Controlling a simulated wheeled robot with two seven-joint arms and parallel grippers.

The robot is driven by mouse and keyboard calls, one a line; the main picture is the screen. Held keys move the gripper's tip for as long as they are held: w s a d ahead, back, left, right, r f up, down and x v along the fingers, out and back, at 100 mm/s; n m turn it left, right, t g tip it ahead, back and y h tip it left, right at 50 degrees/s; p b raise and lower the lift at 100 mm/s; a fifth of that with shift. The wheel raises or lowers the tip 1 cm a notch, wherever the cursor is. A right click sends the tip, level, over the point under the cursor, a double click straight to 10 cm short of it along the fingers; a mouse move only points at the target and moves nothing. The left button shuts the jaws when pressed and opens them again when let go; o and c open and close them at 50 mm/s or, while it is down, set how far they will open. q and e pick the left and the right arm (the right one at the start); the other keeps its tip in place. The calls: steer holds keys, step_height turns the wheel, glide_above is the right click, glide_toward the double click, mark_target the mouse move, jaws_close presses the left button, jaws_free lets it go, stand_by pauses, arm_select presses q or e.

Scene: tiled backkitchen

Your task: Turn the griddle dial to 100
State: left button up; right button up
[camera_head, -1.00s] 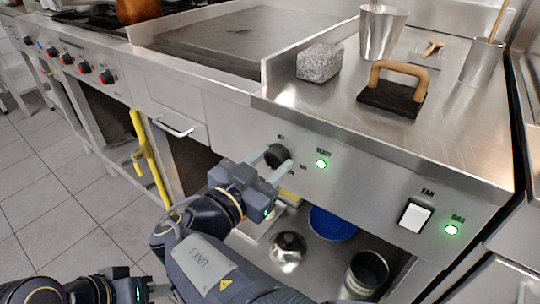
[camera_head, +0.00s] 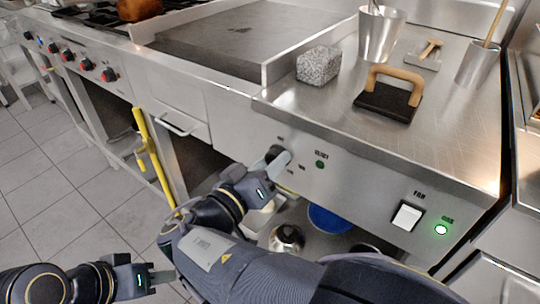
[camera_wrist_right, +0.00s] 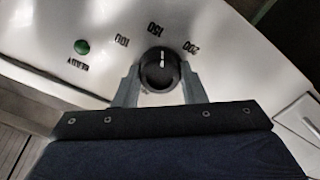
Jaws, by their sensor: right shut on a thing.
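The black griddle dial (camera_head: 279,157) is on the steel front panel in the head view. It also shows in the right wrist view (camera_wrist_right: 159,72), with its white mark pointing up near the 150 label (camera_wrist_right: 155,28). The 100 label (camera_wrist_right: 122,40) lies left of it and the 200 label (camera_wrist_right: 191,47) right. My right gripper (camera_head: 270,157) has its two fingers on either side of the dial, shut on it. My left gripper (camera_head: 160,282) is low at the left, away from the panel; its finger gap is unclear.
A ready lamp (camera_head: 320,164) beside the dial is dark green. A fan switch (camera_head: 407,215) and a lit green lamp (camera_head: 440,230) are further right. A grey stone block (camera_head: 318,63) and a handled black press (camera_head: 388,98) stand on the counter above.

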arm_select(q)
step_height(320, 180, up, 8)
steer(key=p, duration=0.7)
arm_select(e)
steer(key=shift+n, duration=5.4)
arm_select(q)
steer(key=shift+p, duration=0.3)
arm_select(e)
steer(key=o, duration=1)
